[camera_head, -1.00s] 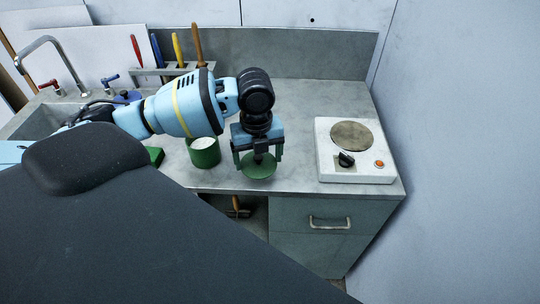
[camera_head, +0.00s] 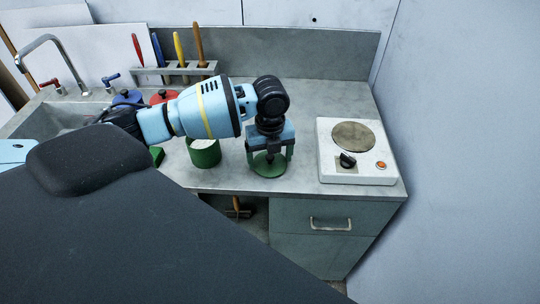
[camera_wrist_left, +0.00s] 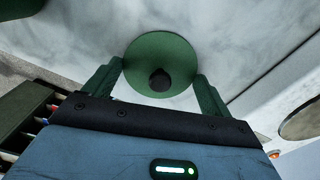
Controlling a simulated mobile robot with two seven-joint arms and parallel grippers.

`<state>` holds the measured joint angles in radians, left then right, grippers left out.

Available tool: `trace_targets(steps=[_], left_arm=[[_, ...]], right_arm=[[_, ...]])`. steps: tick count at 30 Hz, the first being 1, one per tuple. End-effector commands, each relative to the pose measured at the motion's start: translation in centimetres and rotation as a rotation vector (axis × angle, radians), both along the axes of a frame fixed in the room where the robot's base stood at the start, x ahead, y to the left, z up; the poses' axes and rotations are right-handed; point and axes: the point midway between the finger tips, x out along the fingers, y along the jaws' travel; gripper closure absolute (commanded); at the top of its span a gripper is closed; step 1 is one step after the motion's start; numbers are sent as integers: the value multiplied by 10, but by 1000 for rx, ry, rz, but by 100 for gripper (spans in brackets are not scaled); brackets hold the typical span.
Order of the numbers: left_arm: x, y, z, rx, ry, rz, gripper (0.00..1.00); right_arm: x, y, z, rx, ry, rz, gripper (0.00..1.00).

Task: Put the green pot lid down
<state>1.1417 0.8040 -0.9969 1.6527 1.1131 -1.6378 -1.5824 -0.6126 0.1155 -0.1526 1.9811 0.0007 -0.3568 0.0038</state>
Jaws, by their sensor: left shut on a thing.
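The green pot lid (camera_head: 267,170) is a round disc with a dark knob, over the counter to the right of the green pot (camera_head: 205,158). My left gripper (camera_head: 268,156) points down and is shut on the lid. In the left wrist view the lid (camera_wrist_left: 165,48) shows between the two fingers of the gripper (camera_wrist_left: 158,82), with its black knob facing the camera. I cannot tell whether the lid touches the counter. The pot stands upright, open, with something white inside. My right gripper is not in view.
A white hot plate (camera_head: 330,168) stands at the right of the counter. A rack (camera_head: 186,70) with several coloured-handled tools is at the back. A blue item (camera_head: 127,97) and a red item (camera_head: 164,96) sit behind my arm. Bare counter lies behind the gripper.

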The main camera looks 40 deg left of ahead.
Motion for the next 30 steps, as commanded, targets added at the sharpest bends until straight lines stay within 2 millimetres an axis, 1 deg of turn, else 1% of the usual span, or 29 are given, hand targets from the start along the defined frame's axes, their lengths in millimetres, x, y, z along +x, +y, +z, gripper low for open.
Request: trace_targets(steps=[8, 9, 12, 13, 20, 23, 26, 30], left_arm=[[0, 0, -3, 0, 0, 0, 38], [0, 0, -3, 0, 0, 1, 15], [0, 0, -3, -1, -1, 0, 2], [0, 0, -3, -1, -1, 0, 0], [0, 0, -2, -1, -1, 0, 0], [0, 0, 4, -1, -3, 0, 0], [1, 0, 17, -1, -4, 0, 0], [1, 0, 45, -2, -7, 1, 0]], right_arm=[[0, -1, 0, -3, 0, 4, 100], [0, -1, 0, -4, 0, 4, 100], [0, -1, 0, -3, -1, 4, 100], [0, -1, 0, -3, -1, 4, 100], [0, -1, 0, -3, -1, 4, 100], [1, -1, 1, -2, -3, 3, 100], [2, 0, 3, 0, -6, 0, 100], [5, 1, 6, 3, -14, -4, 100]])
